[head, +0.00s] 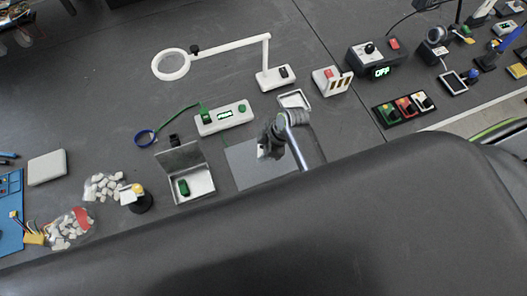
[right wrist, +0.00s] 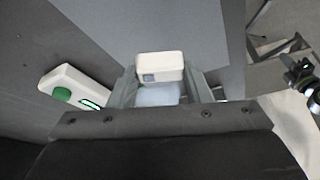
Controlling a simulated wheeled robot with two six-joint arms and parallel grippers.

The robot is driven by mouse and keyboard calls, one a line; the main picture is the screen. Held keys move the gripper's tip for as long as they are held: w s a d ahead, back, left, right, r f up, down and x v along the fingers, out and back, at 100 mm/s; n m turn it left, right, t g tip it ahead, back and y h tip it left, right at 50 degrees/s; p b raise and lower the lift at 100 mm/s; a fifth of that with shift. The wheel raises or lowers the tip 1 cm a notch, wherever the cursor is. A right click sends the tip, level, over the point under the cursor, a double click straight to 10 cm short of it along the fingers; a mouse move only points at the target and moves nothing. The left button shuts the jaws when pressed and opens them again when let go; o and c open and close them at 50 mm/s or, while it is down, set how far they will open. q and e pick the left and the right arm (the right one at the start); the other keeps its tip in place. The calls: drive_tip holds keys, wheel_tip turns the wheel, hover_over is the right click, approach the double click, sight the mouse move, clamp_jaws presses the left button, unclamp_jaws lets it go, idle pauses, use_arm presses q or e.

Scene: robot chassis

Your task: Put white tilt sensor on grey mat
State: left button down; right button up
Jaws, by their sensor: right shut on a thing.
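The white tilt sensor (right wrist: 160,65) is a small white box with a dark square on its face. In the right wrist view it sits between the fingers of my right gripper (right wrist: 162,88), which is shut on it. In the head view the right gripper (head: 264,150) is over the grey mat (head: 240,168), with a small bit of the white sensor showing at its tip. The mat also fills the upper middle of the right wrist view (right wrist: 120,25). I cannot tell whether the sensor touches the mat. My left gripper is not in view.
A white tester with a green display (head: 224,117) stands behind the mat. An open metal box (head: 200,160) with a green item is left of it. A small white tray (head: 294,99) lies behind the gripper. A magnifier lamp (head: 230,48) stands further back. My dark body hides the front.

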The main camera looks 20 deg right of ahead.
drive_tip(key=shift+f, duration=1.85)
drive_tip(key=o, duration=1)
drive_tip(key=shift+f, duration=0.15)
drive_tip(key=shift+c, duration=0.2)
drive_tip(key=shift+r, duration=0.25)
drive_tip(key=v, duration=1.2)
drive_tip(key=shift+f, duration=0.1)
